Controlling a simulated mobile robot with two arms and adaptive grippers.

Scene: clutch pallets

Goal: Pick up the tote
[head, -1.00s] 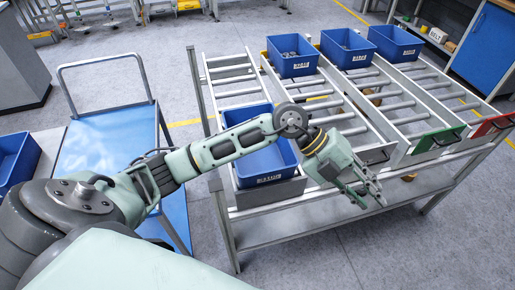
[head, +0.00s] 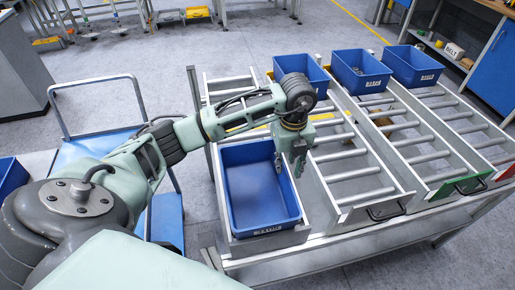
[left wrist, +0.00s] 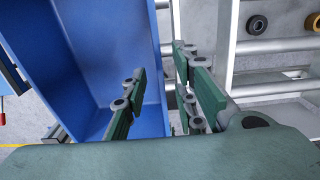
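An empty blue tote (head: 258,197) sits at the front end of the leftmost roller lane, with a white label on its front face. My left gripper (head: 296,160) points down at the tote's right wall, towards the back. In the left wrist view, my gripper's green fingers (left wrist: 160,68) are apart. One finger is over the tote's inside (left wrist: 85,60) and the other is on the outer side of its right wall, beside the metal lane rail. I cannot tell whether they touch the wall. My right gripper is not in view.
Blue bins (head: 361,72) holding small parts stand at the back of the other lanes. The middle lanes' rollers (head: 345,155) are bare near the front. A blue cart (head: 95,143) and another blue bin (head: 10,176) stand left of the rack.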

